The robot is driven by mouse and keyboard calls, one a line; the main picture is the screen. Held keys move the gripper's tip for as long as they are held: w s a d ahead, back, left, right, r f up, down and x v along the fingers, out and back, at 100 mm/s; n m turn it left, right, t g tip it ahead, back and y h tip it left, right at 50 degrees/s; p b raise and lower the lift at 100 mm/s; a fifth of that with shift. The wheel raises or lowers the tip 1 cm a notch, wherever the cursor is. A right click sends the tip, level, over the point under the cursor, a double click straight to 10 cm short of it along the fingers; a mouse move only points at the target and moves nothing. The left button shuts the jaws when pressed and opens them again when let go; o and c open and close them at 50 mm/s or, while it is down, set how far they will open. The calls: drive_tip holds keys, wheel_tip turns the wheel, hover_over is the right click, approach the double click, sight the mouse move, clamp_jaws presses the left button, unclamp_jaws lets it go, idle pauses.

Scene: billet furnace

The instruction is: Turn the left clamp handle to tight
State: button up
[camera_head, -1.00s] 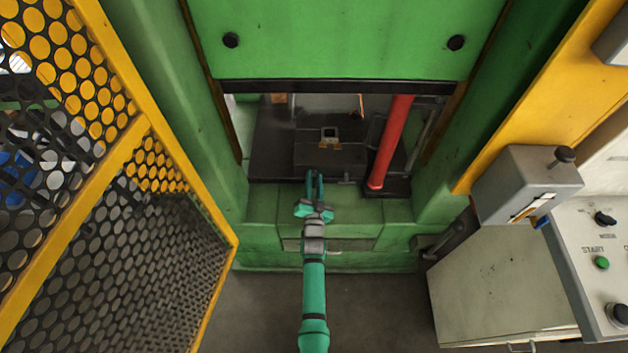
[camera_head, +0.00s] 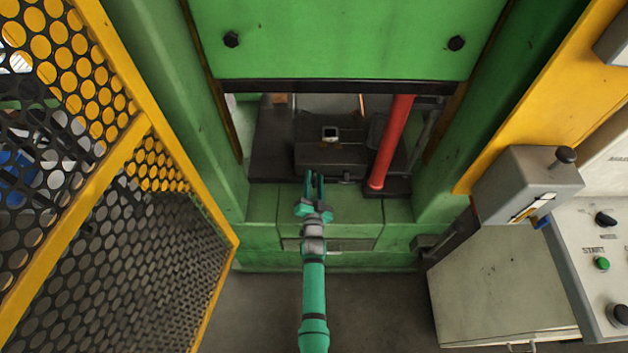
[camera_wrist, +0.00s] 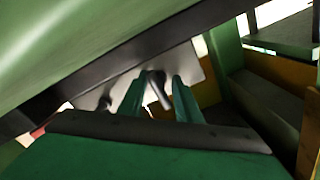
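The left clamp handle (camera_wrist: 161,92) appears in the wrist view as a dark, slim, tilted lever in front of a pale plate (camera_wrist: 202,68). It shows between the two teal fingers of my gripper (camera_wrist: 160,76), with gaps beside it. My gripper looks open, and I cannot tell whether a finger touches the lever. In the head view my gripper (camera_head: 315,178) points into the press opening at the front edge of the dark die block (camera_head: 335,157). The handle is too small and hidden to make out there, so its exact angle is unclear.
A red post (camera_head: 391,142) stands right of the block. The green press door (camera_head: 345,40) hangs above the opening. A yellow mesh guard (camera_head: 160,210) is at left, and a control panel (camera_head: 590,260) at right. A second dark knob (camera_wrist: 104,102) shows left of the fingers.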

drive_tip(key=s, duration=1)
drive_tip(key=shift+s, duration=0.4)
drive_tip(key=shift+s, duration=0.15)
drive_tip(key=s+r+n+g, duration=0.1)
drive_tip(key=s+r+n, duration=0.25)
drive_tip(key=s, duration=1.85)
drive_tip(key=s+r+n+g, duration=0.1)
drive_tip(key=s+r+n, duration=0.2)
drive_tip(key=s+r, duration=1.2)
drive_tip(key=shift+s+d+r+g, duration=0.2)
drive_tip(key=shift+s+r+g, duration=0.1)
drive_tip(key=shift+r, duration=0.15)
